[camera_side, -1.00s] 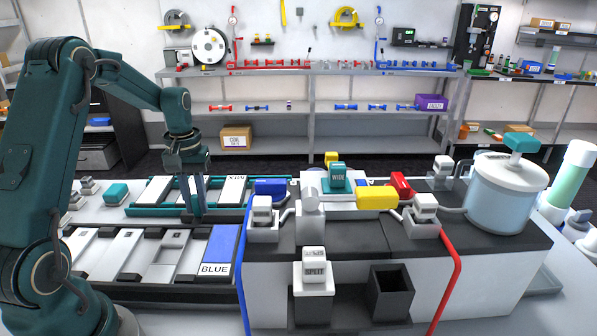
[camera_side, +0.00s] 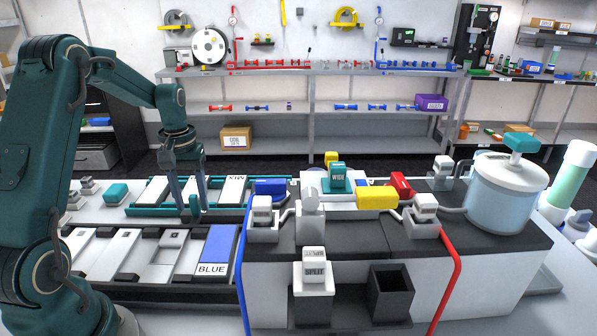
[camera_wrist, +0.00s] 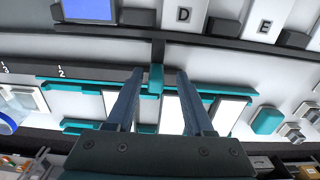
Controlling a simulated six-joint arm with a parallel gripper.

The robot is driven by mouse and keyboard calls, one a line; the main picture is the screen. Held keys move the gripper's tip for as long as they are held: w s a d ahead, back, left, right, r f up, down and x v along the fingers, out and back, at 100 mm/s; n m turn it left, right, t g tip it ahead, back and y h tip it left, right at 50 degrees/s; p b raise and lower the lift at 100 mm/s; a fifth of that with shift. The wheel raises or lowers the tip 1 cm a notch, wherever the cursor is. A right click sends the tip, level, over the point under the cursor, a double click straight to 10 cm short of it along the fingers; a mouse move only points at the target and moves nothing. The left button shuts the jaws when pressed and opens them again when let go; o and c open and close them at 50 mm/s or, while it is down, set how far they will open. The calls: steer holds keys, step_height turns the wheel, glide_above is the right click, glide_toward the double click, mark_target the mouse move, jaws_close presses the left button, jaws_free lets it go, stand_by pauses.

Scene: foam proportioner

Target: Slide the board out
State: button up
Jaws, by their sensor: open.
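The teal-edged board (camera_side: 150,211) lies flat behind the row of black-framed slots, with white plates on it, one marked MIX (camera_side: 233,189). It also shows across the wrist view (camera_wrist: 85,87). A small upright teal tab (camera_wrist: 156,79) stands at its near edge; the tab is also in the side view (camera_side: 195,206). My gripper (camera_side: 190,206) points down over this edge with jaws open. In the wrist view the tab appears between the two fingertips (camera_wrist: 158,74), with a gap on each side. I cannot tell whether either finger touches it.
Black-framed slots with white plates and a blue plate marked BLUE (camera_side: 216,247) lie in front of the board. A loose teal block (camera_side: 116,193) sits at its left. The raised bench with a blue block (camera_side: 270,187) and valves stands close at the right.

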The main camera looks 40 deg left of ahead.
steer(key=shift+r, duration=2.35)
steer(key=shift+w+d, duration=0.1)
steer(key=shift+d, duration=0.05)
steer(key=s+d+r+m+t+y, duration=0.1)
steer(key=d+r+m+t, duration=0.1)
steer(key=d+r, duration=0.4)
steer(key=s+d+r+m+t, duration=0.1)
steer(key=d+r+m, duration=0.2)
steer(key=d, duration=0.4)
steer(key=s+d+f+m+t+h, duration=0.1)
steer(key=s+d+f+m+t, duration=0.1)
steer(key=s+d+m, duration=0.2)
steer(key=s+d, duration=0.3)
steer(key=s, duration=0.2)
steer(key=shift+d+f+t, duration=0.2)
steer(key=shift+f+t, duration=0.1)
steer(key=shift+f, duration=0.1)
